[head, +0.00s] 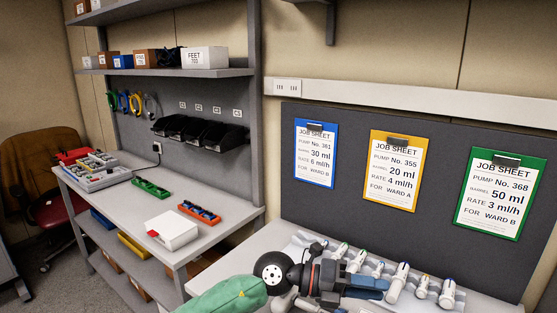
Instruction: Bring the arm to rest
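My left gripper (366,287) is over the front of the near bench, at the bottom middle of the head view. Its dark body points right, with blue-grey fingers at the end. I cannot tell whether the fingers are apart or closed, and I see nothing clearly held. Part of the row is hidden by my arm. My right gripper does not show.
The near bench (262,242) backs onto a dark panel with blue, yellow and green job sheets (395,171). The left bench holds a white box (172,230), a green tray (151,188), an orange tray (199,212) and a grey tray (98,172). A chair (40,170) stands far left.

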